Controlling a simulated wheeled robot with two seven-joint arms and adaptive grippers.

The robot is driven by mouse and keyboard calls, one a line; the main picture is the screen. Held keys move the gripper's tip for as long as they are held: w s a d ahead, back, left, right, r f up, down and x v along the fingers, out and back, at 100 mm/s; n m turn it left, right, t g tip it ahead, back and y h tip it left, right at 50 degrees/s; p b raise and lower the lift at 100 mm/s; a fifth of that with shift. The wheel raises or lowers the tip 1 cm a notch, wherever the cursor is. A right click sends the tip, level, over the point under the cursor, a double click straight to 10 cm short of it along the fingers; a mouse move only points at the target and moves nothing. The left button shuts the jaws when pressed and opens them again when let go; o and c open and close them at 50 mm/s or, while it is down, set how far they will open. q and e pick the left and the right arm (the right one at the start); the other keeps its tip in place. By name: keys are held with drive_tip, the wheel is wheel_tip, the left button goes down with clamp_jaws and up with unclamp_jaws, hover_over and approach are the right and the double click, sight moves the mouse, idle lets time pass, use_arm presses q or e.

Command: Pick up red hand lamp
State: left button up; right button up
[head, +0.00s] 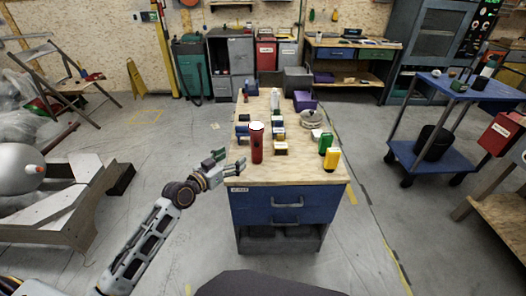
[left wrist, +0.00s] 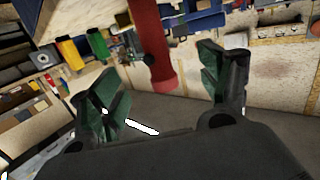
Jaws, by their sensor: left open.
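The red hand lamp (head: 257,143) stands upright near the left front of the wooden workbench top (head: 300,172), with a pale cap on top. My left gripper (head: 228,165) is open, just left of the lamp at about the bench's left edge, and apart from it. In the left wrist view the lamp (left wrist: 152,45) shows between and beyond the two green-padded fingers of the gripper (left wrist: 165,85), with nothing held. My right gripper does not show in either view.
Yellow (head: 332,159) and green (head: 325,143) containers stand right of the lamp. Small blocks and boxes (head: 279,140) sit behind it. A blue trolley (head: 432,155) stands at the right.

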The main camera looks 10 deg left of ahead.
use_arm(q)
drive_tip(key=h+b, duration=0.1)
approach(253, 135)
drive_tip(key=s, duration=0.1)
drive_tip(key=shift+f+m+t, duration=0.35)
drive_tip(key=shift+m+t, duration=0.05)
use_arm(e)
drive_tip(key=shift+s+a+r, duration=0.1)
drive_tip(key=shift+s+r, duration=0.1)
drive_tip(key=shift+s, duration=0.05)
use_arm(q)
drive_tip(key=x, duration=0.6)
drive_tip(key=shift+x, duration=1.25)
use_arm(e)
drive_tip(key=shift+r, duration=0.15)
use_arm(q)
drive_tip(key=shift+w, duration=0.15)
